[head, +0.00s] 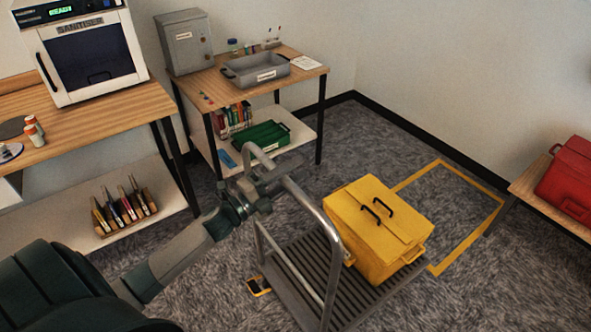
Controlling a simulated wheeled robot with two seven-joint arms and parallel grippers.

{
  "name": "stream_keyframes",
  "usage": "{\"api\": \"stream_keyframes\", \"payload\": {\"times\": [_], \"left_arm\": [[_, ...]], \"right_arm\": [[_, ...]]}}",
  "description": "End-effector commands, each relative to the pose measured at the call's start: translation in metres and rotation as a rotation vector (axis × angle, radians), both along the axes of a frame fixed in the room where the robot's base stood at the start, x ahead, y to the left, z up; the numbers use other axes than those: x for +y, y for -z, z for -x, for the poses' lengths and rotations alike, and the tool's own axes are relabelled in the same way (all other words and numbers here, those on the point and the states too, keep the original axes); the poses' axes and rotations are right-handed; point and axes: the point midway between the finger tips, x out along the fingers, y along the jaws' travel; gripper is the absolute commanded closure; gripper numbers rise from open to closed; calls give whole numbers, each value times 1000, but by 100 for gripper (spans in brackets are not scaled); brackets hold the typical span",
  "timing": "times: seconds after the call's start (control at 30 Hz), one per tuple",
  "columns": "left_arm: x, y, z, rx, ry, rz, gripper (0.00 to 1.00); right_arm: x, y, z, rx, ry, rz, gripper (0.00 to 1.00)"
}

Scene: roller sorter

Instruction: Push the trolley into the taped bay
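The trolley (292,290) has a dark slatted deck and a tall grey tube handle (327,245) on its left side. A yellow lidded box (362,232) with black handles stands upright on the deck. The taped bay (468,245) is a yellow tape outline on the carpet, behind and right of the trolley; the box hides part of its left side. My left gripper (268,162) is at the upper far end of the handle, with its fingers spread apart. I cannot tell whether it touches the tube. My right gripper is out of view.
A bench with a grey tray (256,69) and a green crate (260,139) stands behind. The sanitiser (88,55) is on a left bench. A red box (568,183) sits on a bench at right, close to the bay.

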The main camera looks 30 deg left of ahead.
Motion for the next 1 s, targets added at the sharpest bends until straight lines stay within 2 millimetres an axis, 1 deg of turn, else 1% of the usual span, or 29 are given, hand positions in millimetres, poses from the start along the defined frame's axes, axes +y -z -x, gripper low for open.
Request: {"api": "stream_keyframes", "payload": {"times": [0.13, 0.43, 0.47, 0.5, 0.57, 0.6, 1.0], "left_arm": [[-1, -1, -3, 0, 0, 0, 61], [-1, -1, -3, 0, 0, 0, 61], [-1, -1, -3, 0, 0, 0, 66], [-1, -1, -3, 0, 0, 0, 76], [-1, -1, -3, 0, 0, 0, 90], [-1, -1, -3, 0, 0, 0, 100], [-1, 0, -7, 0, -1, 0, 100]], "right_arm": [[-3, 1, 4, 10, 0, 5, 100], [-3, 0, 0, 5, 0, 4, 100], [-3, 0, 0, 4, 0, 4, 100], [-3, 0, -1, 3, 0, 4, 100], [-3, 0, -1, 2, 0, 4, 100], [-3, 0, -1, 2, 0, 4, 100], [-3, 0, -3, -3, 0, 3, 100]]}}
